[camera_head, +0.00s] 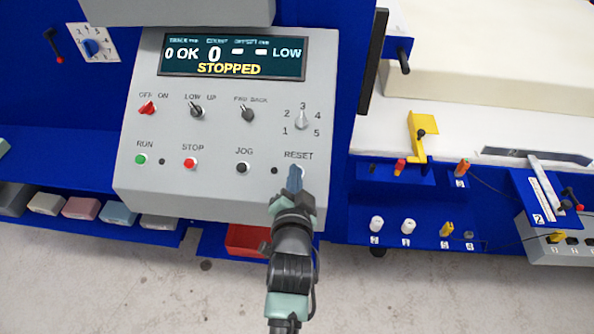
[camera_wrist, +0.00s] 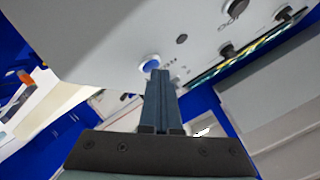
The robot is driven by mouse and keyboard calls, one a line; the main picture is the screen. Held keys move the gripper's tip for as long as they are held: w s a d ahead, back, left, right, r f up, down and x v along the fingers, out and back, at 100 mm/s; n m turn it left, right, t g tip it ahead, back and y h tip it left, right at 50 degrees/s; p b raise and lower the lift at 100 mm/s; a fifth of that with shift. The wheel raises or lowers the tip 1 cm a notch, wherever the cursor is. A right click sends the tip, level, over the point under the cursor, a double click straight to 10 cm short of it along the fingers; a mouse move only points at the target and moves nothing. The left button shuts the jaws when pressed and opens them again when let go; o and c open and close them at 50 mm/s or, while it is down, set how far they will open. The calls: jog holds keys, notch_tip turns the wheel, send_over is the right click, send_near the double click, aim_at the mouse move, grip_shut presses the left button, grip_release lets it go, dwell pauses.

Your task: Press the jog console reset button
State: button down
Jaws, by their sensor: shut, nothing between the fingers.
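The jog console (camera_head: 215,195) is a light grey panel on the blue machine, with a lit display (camera_head: 233,55) reading STOPPED. The RESET label (camera_head: 299,155) is at its lower right. The reset button is mostly hidden behind my gripper in the head view; in the wrist view it is a blue button (camera_wrist: 151,65) in a pale ring. My gripper (camera_head: 294,170) is shut and empty, its fingertips over the button's place. In the wrist view the fingertips (camera_wrist: 161,72) are right beside the blue button; I cannot tell whether they touch it.
Close to the left are the black JOG button (camera_head: 242,168), the red STOP button (camera_head: 190,163) and the green RUN button (camera_head: 141,159). A selector knob (camera_head: 302,120) sits above RESET. A blue shelf with plugs and pegs (camera_head: 408,227) is at the right. A red bin (camera_head: 246,240) is below.

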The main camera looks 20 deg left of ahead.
dwell(0.4)
jog(key=shift+s+d+r+p, duration=0.1)
jog(key=shift+s+r+p, duration=0.35)
jog(key=shift+r+p, duration=0.3)
jog(key=r+p, duration=0.1)
jog(key=s+r+p, duration=0.1)
jog(key=p, duration=0.1)
jog(key=s+r+p, duration=0.1)
jog(key=r+p, duration=0.1)
jog(key=shift+s+d, duration=0.25)
jog(key=shift+d, duration=0.1)
dwell(0.5)
